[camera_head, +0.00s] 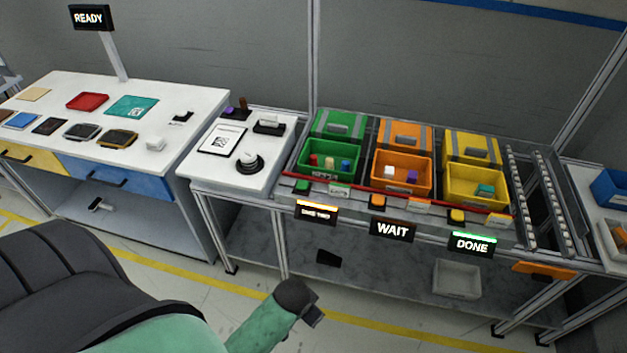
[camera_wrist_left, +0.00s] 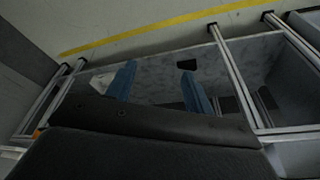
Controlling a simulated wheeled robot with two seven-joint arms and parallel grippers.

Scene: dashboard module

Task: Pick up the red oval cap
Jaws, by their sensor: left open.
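A small red piece (camera_head: 313,160) sits in the green bin (camera_head: 322,172) on the bench, beside a yellowish piece and a blue piece. It is too small to tell whether it is the red oval cap. My left gripper (camera_head: 313,316) is low in front of the bench, well below and apart from the bins. In the left wrist view its two blue fingers (camera_wrist_left: 160,88) are spread, with nothing between them. My right gripper is not in view.
An orange bin (camera_head: 402,188) and a yellow bin (camera_head: 477,201) stand right of the green one. A red rail (camera_head: 400,201) runs along the bench front. A white tray (camera_head: 457,280) and a dark object (camera_head: 328,258) lie on the lower shelf. A table with flat parts stands left.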

